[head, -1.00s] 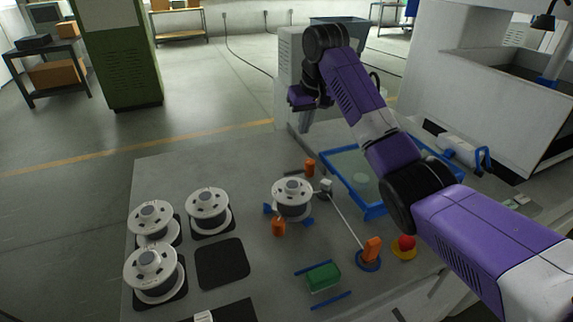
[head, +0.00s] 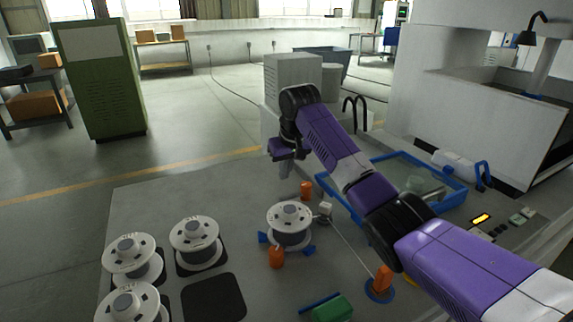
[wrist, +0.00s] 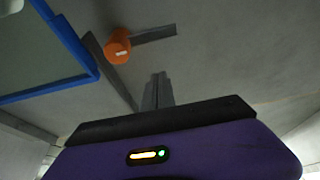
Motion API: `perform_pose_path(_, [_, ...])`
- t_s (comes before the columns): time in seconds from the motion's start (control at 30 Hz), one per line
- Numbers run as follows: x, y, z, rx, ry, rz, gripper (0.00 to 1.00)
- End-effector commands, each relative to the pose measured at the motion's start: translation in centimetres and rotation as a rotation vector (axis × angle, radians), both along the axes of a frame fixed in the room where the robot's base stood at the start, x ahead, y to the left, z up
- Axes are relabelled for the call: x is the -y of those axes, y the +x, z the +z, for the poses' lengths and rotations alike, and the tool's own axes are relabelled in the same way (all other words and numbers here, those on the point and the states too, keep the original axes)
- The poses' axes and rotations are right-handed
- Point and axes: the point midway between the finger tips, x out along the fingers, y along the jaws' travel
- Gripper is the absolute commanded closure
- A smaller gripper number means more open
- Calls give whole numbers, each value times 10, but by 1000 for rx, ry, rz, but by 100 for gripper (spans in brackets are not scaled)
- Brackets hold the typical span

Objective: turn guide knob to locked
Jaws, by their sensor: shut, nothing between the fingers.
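An orange knob (head: 306,190) stands near the back edge of the grey table; it also shows in the wrist view (wrist: 117,46) with a pale mark and a grey bar beside it. More orange pieces are an upright one (head: 276,256) in front of the spool and a handle (head: 383,278) on a blue disc. I cannot tell from labels which is the guide knob. My gripper (head: 285,171) is above the table's back, just left of the far knob. In the wrist view its fingers (wrist: 158,88) are together, empty and apart from the knob.
A wire spool (head: 290,222) sits on a blue stand, with a thin wire running to the blue disc. Several spools stand at left beside an empty dark pad (head: 213,298). A blue-rimmed tray (head: 455,204) lies right, partly behind my arm. A green block (head: 333,309) is in front.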

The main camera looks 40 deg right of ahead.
Motion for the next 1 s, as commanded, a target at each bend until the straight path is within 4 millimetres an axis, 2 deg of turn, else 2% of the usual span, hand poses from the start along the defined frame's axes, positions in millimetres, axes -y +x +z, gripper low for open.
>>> perform_pose_path(0.1, [2,6,-17,-2,1,0,100])
perform_pose_path(0.33, [4,14,-44,0,-1,0,100])
perform_pose_path(0.73, [-4,-15,-41,2,0,-1,100])
perform_pose_path(1.0, [-7,-24,-42,0,0,0,100])
